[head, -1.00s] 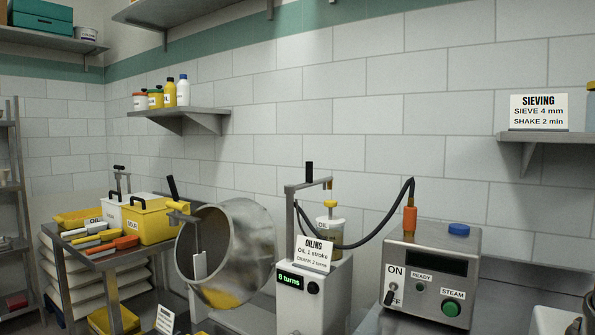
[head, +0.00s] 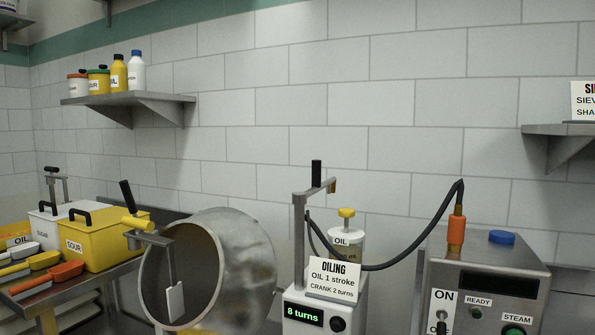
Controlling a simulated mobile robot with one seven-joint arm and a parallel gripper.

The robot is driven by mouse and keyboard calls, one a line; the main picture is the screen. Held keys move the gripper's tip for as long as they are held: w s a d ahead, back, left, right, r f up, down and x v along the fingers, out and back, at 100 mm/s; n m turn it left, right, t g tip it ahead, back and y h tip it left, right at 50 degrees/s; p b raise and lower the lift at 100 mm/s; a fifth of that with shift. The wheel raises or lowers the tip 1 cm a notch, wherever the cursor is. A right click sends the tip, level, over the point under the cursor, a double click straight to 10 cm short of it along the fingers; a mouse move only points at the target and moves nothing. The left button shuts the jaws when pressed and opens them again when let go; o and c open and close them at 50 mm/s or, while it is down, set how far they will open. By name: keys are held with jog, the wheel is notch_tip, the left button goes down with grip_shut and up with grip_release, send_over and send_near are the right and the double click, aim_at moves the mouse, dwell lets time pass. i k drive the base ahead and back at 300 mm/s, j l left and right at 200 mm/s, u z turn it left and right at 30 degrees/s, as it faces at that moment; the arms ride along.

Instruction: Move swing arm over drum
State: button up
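The steel drum (head: 248,262) sits left of centre, tilted, with its round mouth facing left and forward. The swing arm (head: 314,192) is a grey bar on an upright post at the oiling machine (head: 332,317). It has a black upright handle (head: 316,173) and a small brass-coloured tip (head: 332,187) at its right end. The arm points right, away from the drum, toward the OIL jar (head: 345,243) with its yellow top. A paddle (head: 175,302) hangs in front of the drum's mouth. My gripper is not in view.
The machine's display (head: 304,314) reads 8 turns. An OILING sign (head: 334,281) stands in front of the post. A black hose (head: 415,245) runs to the steam box (head: 489,275) at right. Yellow SOUR box (head: 104,243) and scoops lie on the left table.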

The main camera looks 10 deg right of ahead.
aim_at(299, 198)
jog(key=i+j, duration=0.7)
jog(key=j, duration=0.15)
jog(key=i+j+z, duration=0.15)
jog(key=z, duration=0.25)
jog(key=i+j+z, duration=0.15)
jog(key=j+z, duration=0.2)
